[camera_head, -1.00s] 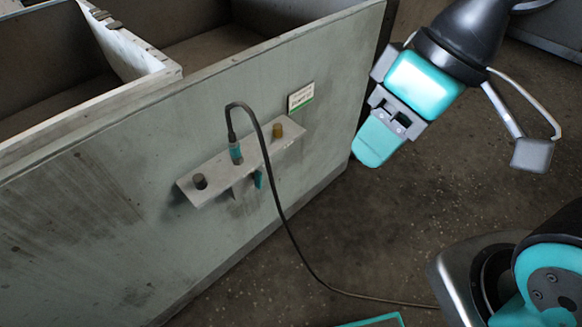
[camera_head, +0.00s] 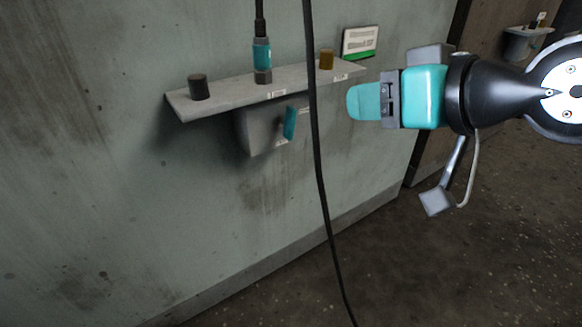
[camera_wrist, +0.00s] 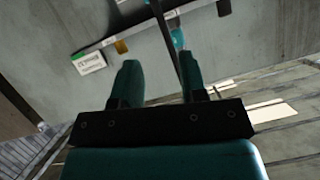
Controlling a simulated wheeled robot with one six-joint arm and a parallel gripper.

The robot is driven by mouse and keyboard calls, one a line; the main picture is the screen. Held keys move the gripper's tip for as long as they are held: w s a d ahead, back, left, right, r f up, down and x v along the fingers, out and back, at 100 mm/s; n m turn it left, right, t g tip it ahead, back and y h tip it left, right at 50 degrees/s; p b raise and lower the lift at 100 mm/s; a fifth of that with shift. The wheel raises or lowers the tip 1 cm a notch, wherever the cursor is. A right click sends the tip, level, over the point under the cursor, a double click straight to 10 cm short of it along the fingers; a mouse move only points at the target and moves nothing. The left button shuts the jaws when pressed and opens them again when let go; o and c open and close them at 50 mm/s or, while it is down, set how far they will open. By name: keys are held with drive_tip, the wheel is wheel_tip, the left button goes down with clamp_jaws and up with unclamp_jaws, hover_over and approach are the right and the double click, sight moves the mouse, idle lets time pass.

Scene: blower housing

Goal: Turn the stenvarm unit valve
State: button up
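The valve is a small teal handle (camera_head: 289,123) on a grey box (camera_head: 258,132) under a narrow grey shelf on the wall. The handle stands roughly upright, slightly tilted, in the head view. My gripper (camera_head: 352,102) is to the right of the handle and apart from it, pointing left, just below the shelf's right end. In the wrist view my gripper (camera_wrist: 158,78) has its two teal fingers spread, with no object held. Small teal pieces show near the top there, but I cannot tell whether one is the handle.
The shelf (camera_head: 225,96) carries a dark cap (camera_head: 198,87), a teal connector (camera_head: 262,57) and a yellow-brown cap (camera_head: 326,59). A black cable (camera_head: 318,160) hangs between handle and gripper in the head view. A placard (camera_head: 360,42) is on the wall. Floor is clear at lower right.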

wheel_tip(320, 180, down, 10)
drive_tip(key=w+t+y+b, duration=0.15)
drive_tip(key=t+b, duration=0.25)
drive_tip(key=b, duration=0.8)
drive_tip(key=p, duration=1.3)
approach(294, 120)
drive_tip(key=x, duration=0.2)
drive_tip(key=shift+t, duration=0.4)
drive_tip(key=p+x, duration=0.6)
drive_tip(key=x, duration=0.1)
drive_tip(key=shift+f+p+x, duration=0.25)
drive_tip(key=shift+p+x, duration=0.75)
drive_tip(key=shift+s, duration=0.1)
clamp_jaws()
